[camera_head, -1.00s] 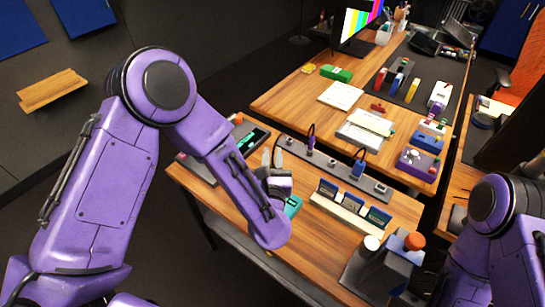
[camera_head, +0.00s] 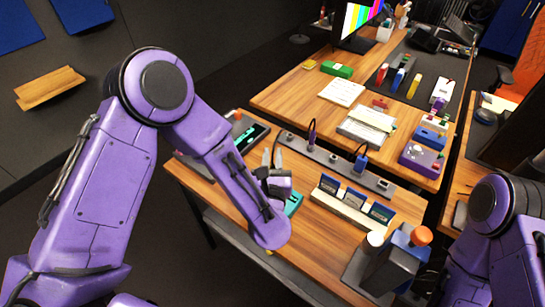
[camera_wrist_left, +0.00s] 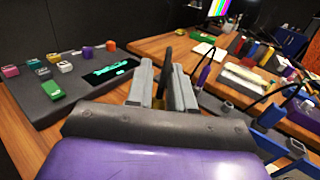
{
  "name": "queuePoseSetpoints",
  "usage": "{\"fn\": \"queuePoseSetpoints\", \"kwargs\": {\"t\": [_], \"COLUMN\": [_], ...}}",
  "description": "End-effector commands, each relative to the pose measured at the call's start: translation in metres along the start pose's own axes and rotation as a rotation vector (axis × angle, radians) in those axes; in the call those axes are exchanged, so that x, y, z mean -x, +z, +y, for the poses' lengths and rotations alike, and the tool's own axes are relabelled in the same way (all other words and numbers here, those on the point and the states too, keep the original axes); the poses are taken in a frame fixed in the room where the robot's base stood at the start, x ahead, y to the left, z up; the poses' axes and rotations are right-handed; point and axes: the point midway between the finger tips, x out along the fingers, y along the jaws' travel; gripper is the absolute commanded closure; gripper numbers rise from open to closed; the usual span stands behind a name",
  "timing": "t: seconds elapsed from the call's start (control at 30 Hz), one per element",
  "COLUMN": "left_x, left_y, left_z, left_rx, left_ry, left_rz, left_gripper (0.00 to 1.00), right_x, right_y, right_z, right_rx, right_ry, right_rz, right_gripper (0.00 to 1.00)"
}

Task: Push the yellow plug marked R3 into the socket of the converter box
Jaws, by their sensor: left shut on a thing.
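My left gripper (camera_head: 272,158) is over the near table, its fingers pointing up and away in the head view. In the left wrist view its two grey fingers (camera_wrist_left: 164,88) are shut on a small, mostly hidden thing. A trace of yellow (camera_wrist_left: 158,102) shows between them, and a dark cable-like piece rises behind; no R3 mark is readable. A teal box (camera_head: 293,204) is partly hidden behind my left forearm; I cannot tell if it is the converter box, and no socket on it is visible. My right gripper is out of view.
A grey strip (camera_head: 335,160) holds a purple plug (camera_head: 312,134) and a blue plug (camera_head: 361,162) with cables. A dark panel (camera_wrist_left: 40,105) with coloured blocks lies left. A cream rack (camera_head: 343,212) holds dark cards. A dark box (camera_head: 393,262) stands at the front right.

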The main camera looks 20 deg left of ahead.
Motion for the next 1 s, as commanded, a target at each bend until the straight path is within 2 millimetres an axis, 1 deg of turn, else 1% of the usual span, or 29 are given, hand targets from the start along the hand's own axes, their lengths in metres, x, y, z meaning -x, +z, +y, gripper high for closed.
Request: {"fn": "queuePoseSetpoints", "kwargs": {"t": [0.43,0.47,0.5,0.53,0.83,0.93,1.0], "left_x": [0.000,0.000,0.000,0.000,0.002,0.014,0.029], "left_y": [-0.012,-0.011,-0.010,-0.010,-0.011,-0.012,-0.014], "left_z": [0.000,0.000,0.000,0.000,0.000,-0.001,-0.001], "left_rx": [0.001,0.001,0.000,0.000,0.000,-0.001,-0.002], "left_ry": [0.001,0.000,0.000,0.000,-0.001,-0.004,-0.006], "left_rz": [0.000,0.000,0.000,0.000,0.000,0.000,0.000], "left_gripper": [1.00,0.68,0.55,0.48,0.48,0.48,0.48], "right_x": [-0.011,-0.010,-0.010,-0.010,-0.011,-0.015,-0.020], "right_y": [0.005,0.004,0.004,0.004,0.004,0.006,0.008], "right_z": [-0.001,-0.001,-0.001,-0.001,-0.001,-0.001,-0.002], "right_rx": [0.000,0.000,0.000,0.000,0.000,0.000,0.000], "right_ry": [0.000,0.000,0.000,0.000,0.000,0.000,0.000], "right_rz": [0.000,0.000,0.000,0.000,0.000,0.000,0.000], "right_gripper": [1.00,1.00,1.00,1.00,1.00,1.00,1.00]}}
